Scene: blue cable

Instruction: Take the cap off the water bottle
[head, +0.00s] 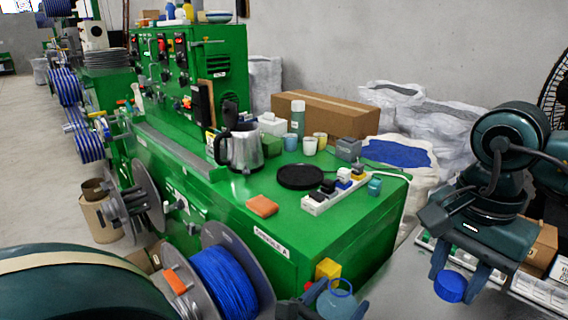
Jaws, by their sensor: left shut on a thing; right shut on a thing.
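The translucent blue water bottle (337,304) is at the bottom edge of the head view, with its neck up and no cap on it. My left gripper (334,312) is shut on the bottle; its fingers show beside it, and the lower part is cut off by the frame. My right gripper (455,283) points down at the lower right, shut on the blue cap (450,287). The cap is held apart from the bottle, to its right.
The green bench (222,188) bears a kettle (245,152), a black disc (299,177), a power strip (334,193), an orange block (262,206) and cups. A blue cable reel (224,284) stands at its front. White sacks (455,130) lie behind right.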

